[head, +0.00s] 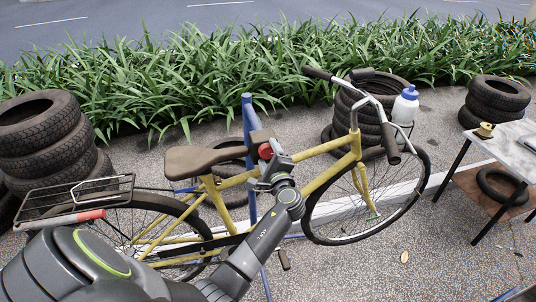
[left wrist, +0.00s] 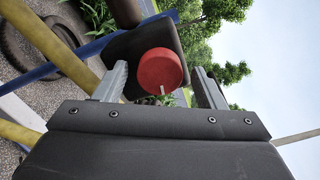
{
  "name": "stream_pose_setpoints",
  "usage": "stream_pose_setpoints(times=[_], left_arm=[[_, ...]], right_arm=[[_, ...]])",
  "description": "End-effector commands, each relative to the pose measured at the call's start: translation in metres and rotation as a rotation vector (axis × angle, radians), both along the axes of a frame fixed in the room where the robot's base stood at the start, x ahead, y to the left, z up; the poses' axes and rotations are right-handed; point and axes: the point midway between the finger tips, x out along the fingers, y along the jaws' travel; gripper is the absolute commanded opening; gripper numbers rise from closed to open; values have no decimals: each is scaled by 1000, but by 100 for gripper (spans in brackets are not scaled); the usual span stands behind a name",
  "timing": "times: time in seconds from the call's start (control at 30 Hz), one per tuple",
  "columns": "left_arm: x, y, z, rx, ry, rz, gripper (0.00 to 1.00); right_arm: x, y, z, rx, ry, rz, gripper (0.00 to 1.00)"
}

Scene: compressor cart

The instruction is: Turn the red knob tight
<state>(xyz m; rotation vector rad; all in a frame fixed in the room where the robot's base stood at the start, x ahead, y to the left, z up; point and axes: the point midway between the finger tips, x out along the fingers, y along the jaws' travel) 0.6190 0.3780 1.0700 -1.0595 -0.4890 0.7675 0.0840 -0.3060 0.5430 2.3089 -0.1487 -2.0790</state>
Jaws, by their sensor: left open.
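The red knob (head: 265,151) sits on a dark clamp block (head: 262,136) at the top of a blue stand, beside the yellow bicycle (head: 335,147). My left gripper (head: 270,169) is right at the knob. In the left wrist view the knob (left wrist: 160,69) is a round red cylinder with a small pale mark on its lower edge. It lies between the two open grey fingers (left wrist: 160,88), with a gap to the right finger; whether the left finger touches it I cannot tell. My right gripper is not in view.
The blue stand post (head: 249,125) rises behind the bicycle frame. The brown saddle (head: 205,160) is left of the knob. Tyre stacks (head: 40,140) stand at the left and back. A table (head: 505,152) is at the right.

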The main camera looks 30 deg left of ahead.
Motion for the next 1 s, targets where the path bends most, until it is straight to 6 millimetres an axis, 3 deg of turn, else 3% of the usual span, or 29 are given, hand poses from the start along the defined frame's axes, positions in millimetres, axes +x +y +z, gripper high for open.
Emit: stream_pose_setpoints(times=[0.07,0.4,0.67,1.0], left_arm=[[0,0,0,0,0,0,63],[0,0,0,0,0,0,19],[0,0,-1,-17,-21,0,19],[0,0,-5,-147,-176,-1,19]], right_arm=[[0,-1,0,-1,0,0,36],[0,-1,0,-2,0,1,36],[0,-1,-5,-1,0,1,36],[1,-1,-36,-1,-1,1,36]])
